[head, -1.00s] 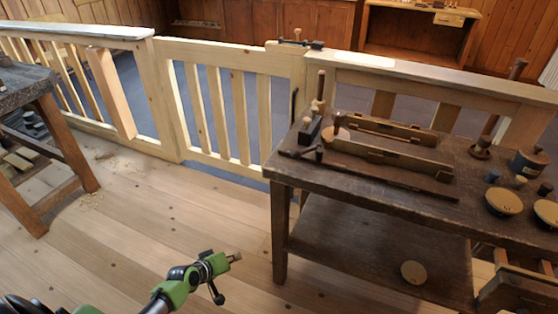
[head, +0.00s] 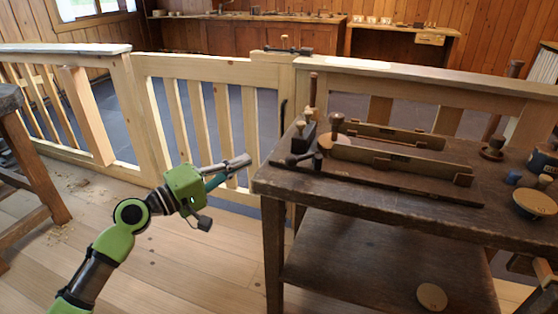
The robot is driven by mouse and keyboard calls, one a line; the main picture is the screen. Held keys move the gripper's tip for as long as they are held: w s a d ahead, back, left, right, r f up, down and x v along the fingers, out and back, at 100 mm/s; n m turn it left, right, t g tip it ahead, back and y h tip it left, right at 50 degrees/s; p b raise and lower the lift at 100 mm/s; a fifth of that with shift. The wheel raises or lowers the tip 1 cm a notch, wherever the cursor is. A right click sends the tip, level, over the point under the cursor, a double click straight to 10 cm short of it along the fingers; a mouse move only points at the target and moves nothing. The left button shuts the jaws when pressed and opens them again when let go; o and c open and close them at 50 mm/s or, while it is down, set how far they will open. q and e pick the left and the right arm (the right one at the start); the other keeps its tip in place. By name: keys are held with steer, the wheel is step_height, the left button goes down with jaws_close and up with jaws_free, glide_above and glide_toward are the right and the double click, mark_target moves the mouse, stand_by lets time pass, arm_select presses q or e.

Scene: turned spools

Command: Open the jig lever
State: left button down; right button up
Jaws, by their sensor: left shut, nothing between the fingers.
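The jig (head: 400,158) lies on the dark bench, a long dark base with two raised wooden rails. At its left end are a black block (head: 303,133), an upright wooden handle (head: 313,92), a round knob (head: 337,122) and a low dark lever with a rounded end (head: 297,160). I cannot tell for certain which of these is the jig lever. My left gripper (head: 241,163) is shut and empty. It is in front of the gate, left of the bench corner, apart from the jig. My right gripper is not in view.
The dark bench (head: 350,205) has its near left corner close to my left gripper. A wooden gate (head: 200,66) stands behind. Round discs and small pots, such as a disc (head: 534,203), are at the bench's right. Another disc (head: 432,297) lies on the lower shelf.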

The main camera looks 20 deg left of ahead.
mark_target(303, 157)
arm_select(q)
steer(key=x, duration=1)
steer(key=shift+p, duration=0.3)
steer(key=shift+s+d+f+p, duration=0.1)
steer(key=shift+s+d+p, duration=0.1)
steer(key=shift+s+d, duration=0.25)
steer(key=shift+s+d+f+p, duration=0.15)
steer(key=shift+s+d, duration=0.05)
steer(key=shift+s, duration=0.4)
steer(key=shift+s+d+f, duration=0.15)
steer(key=shift+s+d, duration=0.3)
steer(key=shift+s, duration=0.2)
